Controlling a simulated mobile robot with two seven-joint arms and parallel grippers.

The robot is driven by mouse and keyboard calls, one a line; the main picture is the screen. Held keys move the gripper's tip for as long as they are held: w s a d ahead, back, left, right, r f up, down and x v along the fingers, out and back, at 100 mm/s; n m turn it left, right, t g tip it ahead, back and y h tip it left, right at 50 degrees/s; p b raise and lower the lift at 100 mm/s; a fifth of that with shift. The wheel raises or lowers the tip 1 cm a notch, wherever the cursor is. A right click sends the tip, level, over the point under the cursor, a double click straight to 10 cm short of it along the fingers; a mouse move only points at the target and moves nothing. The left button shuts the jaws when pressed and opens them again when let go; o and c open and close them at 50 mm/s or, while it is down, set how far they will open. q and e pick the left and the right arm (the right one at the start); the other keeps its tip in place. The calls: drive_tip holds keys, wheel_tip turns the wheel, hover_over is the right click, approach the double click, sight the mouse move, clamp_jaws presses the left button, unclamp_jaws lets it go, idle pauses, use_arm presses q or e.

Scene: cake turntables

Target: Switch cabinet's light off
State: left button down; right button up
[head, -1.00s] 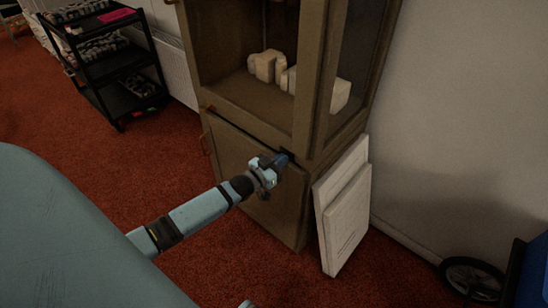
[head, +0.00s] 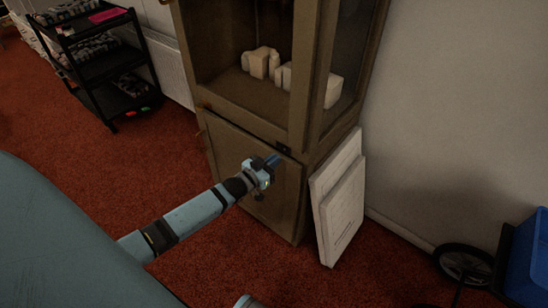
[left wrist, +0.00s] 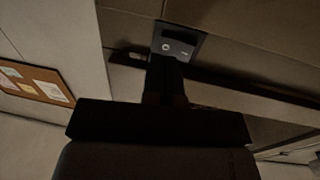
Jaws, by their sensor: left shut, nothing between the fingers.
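A tall brown wooden cabinet (head: 250,105) stands against the wall, with pale blocks on its shelf. A small dark fitting (head: 283,149), which looks like the light switch, sits on its front below the shelf. My left gripper (head: 273,160) is shut and empty, just below and left of the fitting in the picture. Whether they touch is not clear. In the left wrist view, my dark gripper (left wrist: 165,82) points up toward a dark plate with a pale round mark (left wrist: 178,42). I cannot tell whether the cabinet's light is on. My right gripper is not in view.
White panels (head: 338,195) lean against the cabinet's right side. A black shelf trolley (head: 105,65) stands at the back left. A blue bin (head: 530,260) and a black wheel (head: 465,262) are at the right. Red carpet is clear left of the cabinet.

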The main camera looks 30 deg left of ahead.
use_arm(q)
drive_tip(key=d+p+v, duration=0.1)
drive_tip(key=d+v, duration=0.1)
drive_tip(key=v, duration=0.8)
drive_tip(key=shift+s+d, duration=0.25)
drive_tip(key=shift+s, duration=0.25)
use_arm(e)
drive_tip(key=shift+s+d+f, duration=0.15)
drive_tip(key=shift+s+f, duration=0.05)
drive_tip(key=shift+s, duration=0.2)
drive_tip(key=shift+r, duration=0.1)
